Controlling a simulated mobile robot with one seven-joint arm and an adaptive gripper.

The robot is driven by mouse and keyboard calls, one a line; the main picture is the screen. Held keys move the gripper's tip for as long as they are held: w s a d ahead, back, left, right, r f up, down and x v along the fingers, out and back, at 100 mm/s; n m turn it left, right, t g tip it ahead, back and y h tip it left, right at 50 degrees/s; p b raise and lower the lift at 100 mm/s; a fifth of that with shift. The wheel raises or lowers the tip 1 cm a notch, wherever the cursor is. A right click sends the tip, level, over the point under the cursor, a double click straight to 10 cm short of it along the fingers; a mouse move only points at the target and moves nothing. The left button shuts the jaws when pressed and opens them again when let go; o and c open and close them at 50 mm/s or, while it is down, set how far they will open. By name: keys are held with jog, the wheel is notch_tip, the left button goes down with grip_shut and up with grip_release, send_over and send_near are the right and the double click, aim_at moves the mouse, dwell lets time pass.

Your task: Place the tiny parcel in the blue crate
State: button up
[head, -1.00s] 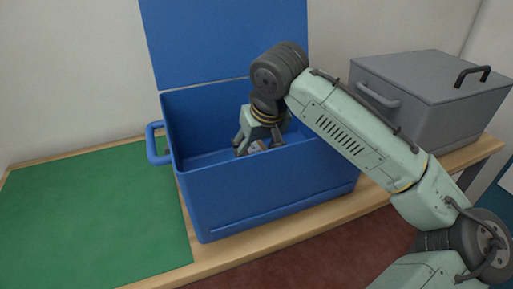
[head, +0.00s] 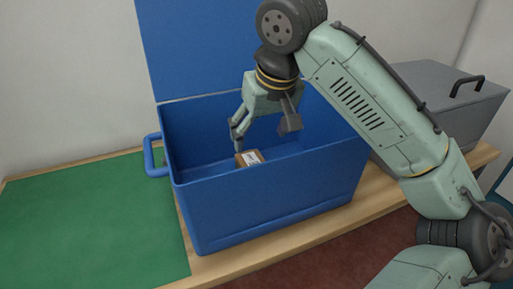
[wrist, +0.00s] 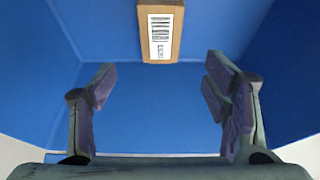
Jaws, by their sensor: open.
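The tiny parcel (head: 249,158) is a small brown box with a white label. It lies inside the blue crate (head: 265,200), and the crate's front wall hides its lower part. In the wrist view the parcel (wrist: 175,40) shows at the top with its barcode label up, on the blue crate floor (wrist: 155,115). The crate's lid stands open at the back. My gripper (head: 264,138) is open and empty above the crate's interior, apart from the parcel. In the wrist view its fingers (wrist: 160,95) are wide apart with nothing between them.
A closed grey crate (head: 440,95) with a dark lid handle stands to the right. A bare green mat (head: 85,220) covers the table's left part. The wooden table edge (head: 270,240) runs along the front.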

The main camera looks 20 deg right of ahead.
jog(key=shift+v, duration=1.5)
jog(key=shift+c, duration=0.2)
